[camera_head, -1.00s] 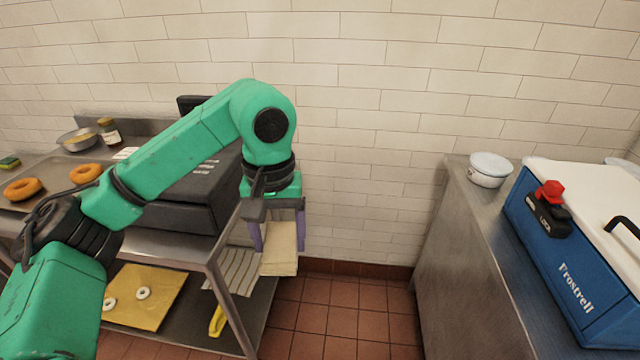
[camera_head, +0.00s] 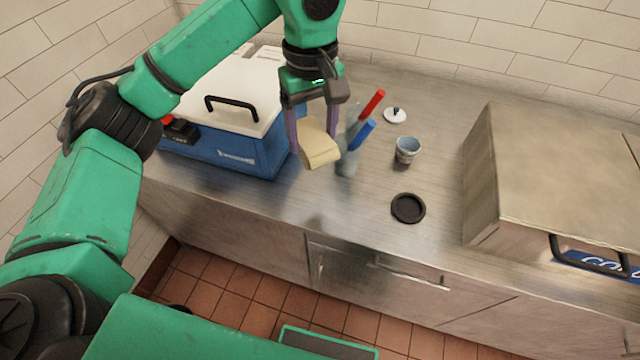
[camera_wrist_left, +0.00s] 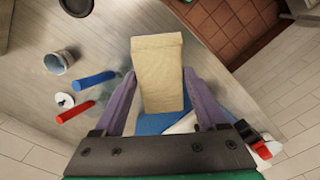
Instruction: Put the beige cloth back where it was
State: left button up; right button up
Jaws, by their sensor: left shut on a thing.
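The beige cloth (camera_head: 319,144) is folded into a thick pad and held in my left gripper (camera_head: 318,135), between its two purple fingers. In the left wrist view the cloth (camera_wrist_left: 159,75) sticks out past the fingertips of the gripper (camera_wrist_left: 160,88). The gripper is shut on it, above the steel counter (camera_head: 365,215), just right of the blue cooler box in the head view. The cloth looks clear of the counter top. My right gripper is not in view.
The blue cooler box (camera_head: 236,155) has a white lid. Close beside the cloth, red (camera_head: 372,104) and blue (camera_head: 361,135) handles stand in a clear holder. A patterned cup (camera_head: 407,149), small white lid (camera_head: 395,115) and black disc (camera_head: 408,208) sit rightward. A steel box (camera_head: 560,170) stands far right.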

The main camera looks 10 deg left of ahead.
pick_arm(q)
notch_tip(320, 180, down, 17)
jog(key=p, duration=0.3)
jog(key=shift+d+f, duration=0.1)
jog(key=shift+f, duration=0.3)
jog(key=shift+f+b, duration=0.15)
jog(key=shift+b, duration=0.15)
jog(key=o, duration=1.1)
jog(key=shift+o, duration=0.2)
jog(key=shift+r+p, duration=0.3)
jog(key=shift+p, duration=0.05)
notch_tip(320, 180, up, 7)
jog(key=b, duration=0.3)
notch_tip(320, 180, up, 5)
jog(key=b, duration=0.1)
send_over(316, 201)
